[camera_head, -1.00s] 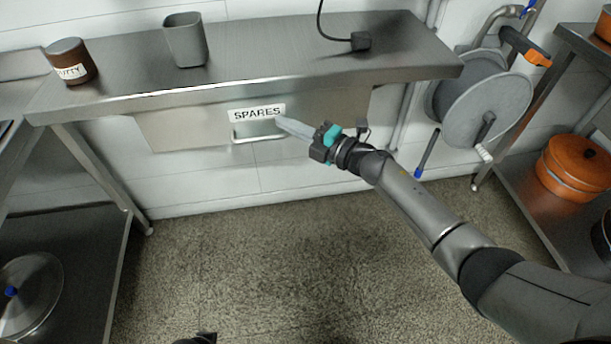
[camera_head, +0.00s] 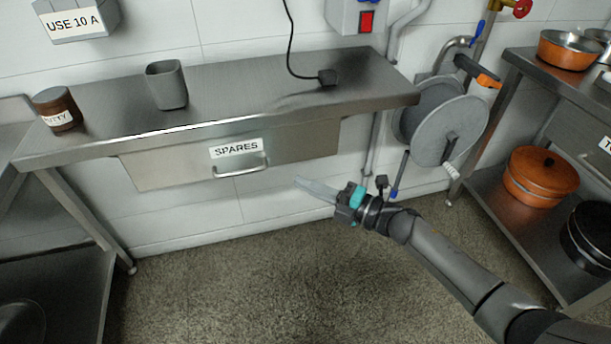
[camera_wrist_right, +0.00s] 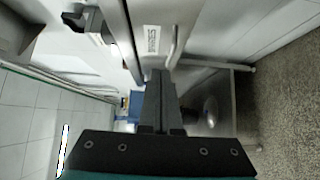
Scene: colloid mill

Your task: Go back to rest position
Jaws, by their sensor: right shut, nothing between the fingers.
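My right gripper (camera_head: 316,188) is shut and empty in the head view. It hangs in the air in front of the wall, below and to the right of the SPARES drawer's handle, apart from it. In the right wrist view its two fingers (camera_wrist_right: 160,98) are together, with nothing between them. The SPARES drawer (camera_head: 180,168) is closed under the steel bench top, with its bar handle (camera_head: 240,170) below the label. The drawer's handle also shows in the right wrist view (camera_wrist_right: 174,48). My left gripper is not in view.
A hose reel (camera_head: 440,120) is on the wall to the right. A shelf with an orange pot (camera_head: 540,175) is at far right. Floor in front is clear.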

